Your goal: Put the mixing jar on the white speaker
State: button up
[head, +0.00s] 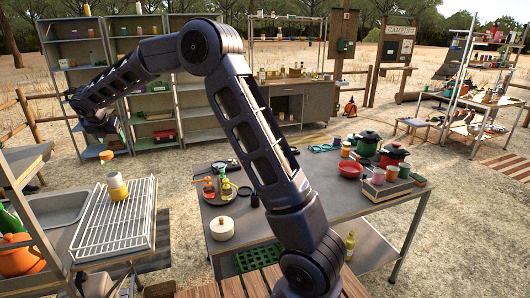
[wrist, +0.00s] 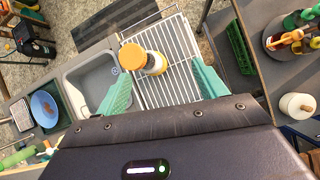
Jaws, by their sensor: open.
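In the wrist view the jar (wrist: 133,57) shows between the fingertips, nearer the left finger. My gripper (wrist: 161,72) is open, its two teal fingers spread and empty. It points down from above the rack; I cannot tell the exact height gap. I cannot make out a white speaker for certain. A round white object with a tan knob (head: 222,228) stands on the grey table.
The wire rack (head: 140,222) lies beside a sink (wrist: 92,78). The grey table (head: 330,215) holds bottles on a round tray, a red bowl (head: 350,169) and pots (head: 368,143). A green crate (head: 262,258) sits below the table. Shelves (head: 150,75) stand behind.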

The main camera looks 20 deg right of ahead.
jog(key=s+d+r+m, duration=0.4)
jog(key=s+d+m, duration=0.1)
jog(key=d, duration=0.7)
jog(key=s+d+r+m+g+h, duration=0.1)
jog(key=s+d+r+m, duration=0.4)
jog(key=d, duration=0.7)
jog(key=s+d+r+m, duration=0.2)
jog(key=s+d+m, duration=0.3)
jog(key=d, duration=0.6)
jog(key=s+d+f+m, duration=0.3)
jog(key=s+d+m, duration=0.6)
jog(key=s, duration=0.3)
jog(key=s+d+f+m+y, duration=0.1)
jog(key=s+d+f+m, duration=0.3)
jog(key=s+d+m, duration=0.4)
jog(key=s+m, duration=0.1)
jog(key=s, duration=0.4)
jog(key=shift+s+d+f+m+g, duration=0.25)
jog(key=shift+d+m+g, duration=0.05)
jog(key=shift+d+g, duration=0.1)
